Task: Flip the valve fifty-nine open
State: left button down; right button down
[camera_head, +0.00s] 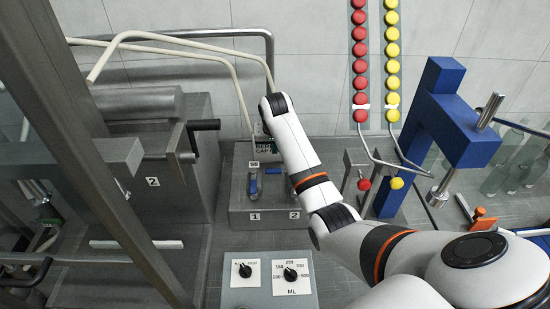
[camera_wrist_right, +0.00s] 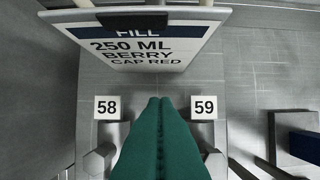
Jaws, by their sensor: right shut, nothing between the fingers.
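The label 59 (camera_wrist_right: 204,107) shows in the right wrist view, right of my right gripper (camera_wrist_right: 160,102). Below it is a grey metal fitting (camera_wrist_right: 212,150), partly covered by the green fingers. The label 58 (camera_wrist_right: 107,107) is on the left, above a similar fitting (camera_wrist_right: 100,157). My right gripper is shut and empty, its fingertips between the two labels. In the head view the gripper (camera_head: 266,147) is small and mostly behind my white arm, above the grey valve box (camera_head: 240,217). The 58 label (camera_head: 254,164) and a blue handle (camera_head: 253,185) show there; label 59 is hidden. My left gripper is not in view.
A sign (camera_wrist_right: 140,45) reading "FILL 250 ML BERRY CAP RED" stands just beyond the fingers. A panel with two knobs (camera_head: 268,278) lies in front of the box. A blue frame (camera_head: 440,130) stands right, a grey mixer housing (camera_head: 165,180) left.

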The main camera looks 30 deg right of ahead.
aim_at(274, 171)
jog(key=s+f+p, duration=0.1)
jog(key=s+a+f+p, duration=0.1)
jog(key=f+p, duration=0.1)
jog(key=shift+a, duration=0.1)
jog(key=shift+s+a+p, duration=0.15)
jog(key=shift+s+p, duration=0.05)
jog(key=shift+p, duration=0.15)
jog(key=shift+s, duration=0.1)
jog(key=shift+f, duration=0.1)
